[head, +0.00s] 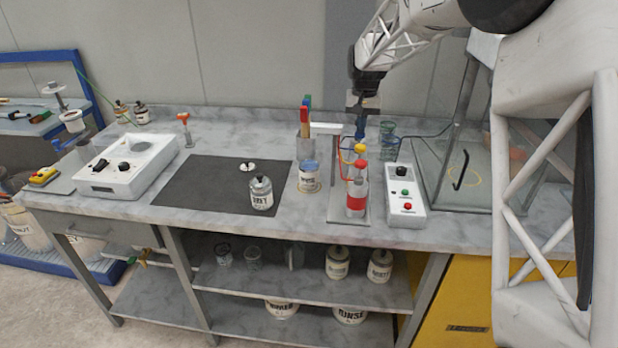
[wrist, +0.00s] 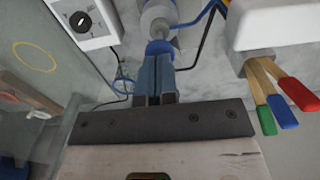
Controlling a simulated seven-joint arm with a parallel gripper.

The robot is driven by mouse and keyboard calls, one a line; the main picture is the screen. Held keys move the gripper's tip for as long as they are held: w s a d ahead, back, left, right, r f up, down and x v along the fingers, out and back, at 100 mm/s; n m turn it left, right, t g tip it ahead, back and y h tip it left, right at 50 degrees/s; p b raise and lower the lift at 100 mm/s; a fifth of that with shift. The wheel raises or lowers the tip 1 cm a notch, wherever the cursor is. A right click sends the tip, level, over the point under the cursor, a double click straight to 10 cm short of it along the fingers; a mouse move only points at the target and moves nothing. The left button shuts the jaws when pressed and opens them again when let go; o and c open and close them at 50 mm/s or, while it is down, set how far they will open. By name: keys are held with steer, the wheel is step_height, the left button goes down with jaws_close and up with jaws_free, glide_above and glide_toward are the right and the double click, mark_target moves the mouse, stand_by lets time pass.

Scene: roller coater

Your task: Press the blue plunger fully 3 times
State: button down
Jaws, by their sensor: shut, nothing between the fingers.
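The blue plunger (wrist: 160,47) shows in the wrist view directly at the tips of my gripper (wrist: 157,58), with a pale bottle or pump body (wrist: 157,17) beyond it. My gripper's fingers are closed together with nothing between them. The tips look in contact with or very near the plunger's top; I cannot tell how far it is pressed. In the head view my gripper (head: 361,130) points down at the back of the pump row, behind the yellow plunger (head: 360,148) and the red plunger (head: 361,164), and largely hides the blue plunger.
A white stand (head: 327,128) and a holder (head: 305,151) with red, green and blue handled tools stand left of the pumps. A white control box (head: 405,195) and a glass enclosure (head: 470,150) are to the right. A dark mat (head: 200,180) has free room.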

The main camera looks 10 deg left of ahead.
steer(key=shift+f, duration=1.5)
steer(key=shift+r, duration=2.25)
steer(key=shift+f, duration=2.15)
steer(key=shift+r, duration=2.2)
